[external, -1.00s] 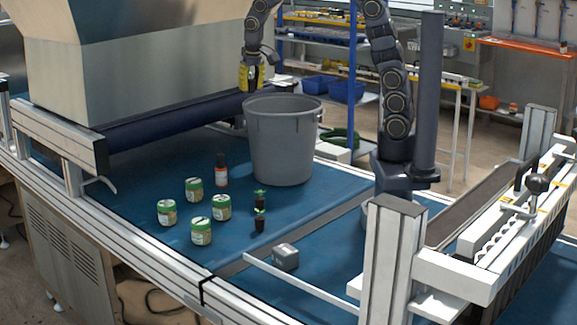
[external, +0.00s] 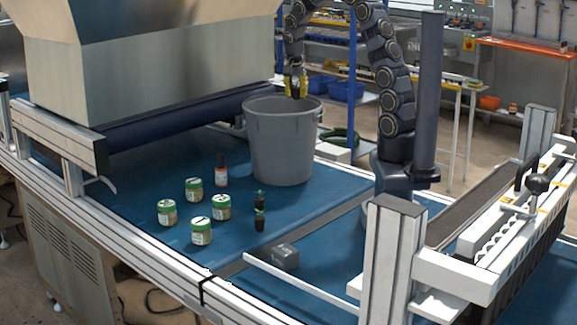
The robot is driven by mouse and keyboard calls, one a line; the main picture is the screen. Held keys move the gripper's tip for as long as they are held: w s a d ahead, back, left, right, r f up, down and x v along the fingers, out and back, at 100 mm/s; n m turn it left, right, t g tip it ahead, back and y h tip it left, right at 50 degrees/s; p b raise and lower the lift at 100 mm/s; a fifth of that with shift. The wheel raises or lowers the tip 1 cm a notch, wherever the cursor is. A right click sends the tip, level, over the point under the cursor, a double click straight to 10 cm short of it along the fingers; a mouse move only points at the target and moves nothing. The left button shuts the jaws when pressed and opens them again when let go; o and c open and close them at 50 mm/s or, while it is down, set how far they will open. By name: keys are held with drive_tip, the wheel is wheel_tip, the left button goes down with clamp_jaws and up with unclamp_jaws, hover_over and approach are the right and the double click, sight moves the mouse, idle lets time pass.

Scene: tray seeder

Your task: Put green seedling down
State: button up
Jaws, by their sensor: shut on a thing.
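My gripper (external: 296,86), with yellow fingers, is shut on a small dark thing, too small in the picture to make out fully; it fits a potted seedling. It hangs above the right part of the grey bucket's rim. Two green seedlings in black pots stand close together on the blue belt, in front of the bucket: a rear seedling (external: 259,198) and a front seedling (external: 260,220). My gripper is high above and behind them.
The grey bucket (external: 282,145) stands on the blue belt (external: 315,213). A small grey box (external: 285,257) lies in front. Belt around the seedlings' right is clear.

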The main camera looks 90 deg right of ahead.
wheel_tip(320, 180, down, 23)
drive_tip(key=shift+r, duration=0.2)
idle(0.3)
drive_tip(key=shift+f, duration=0.15)
drive_tip(key=o, duration=0.5)
drive_tip(key=r, duration=0.4)
drive_tip(key=a+r, duration=0.1)
drive_tip(key=r, duration=0.7)
drive_tip(key=shift+w+a+r, duration=0.1)
drive_tip(key=shift+w+a, duration=0.25)
drive_tip(key=shift+w, duration=0.05)
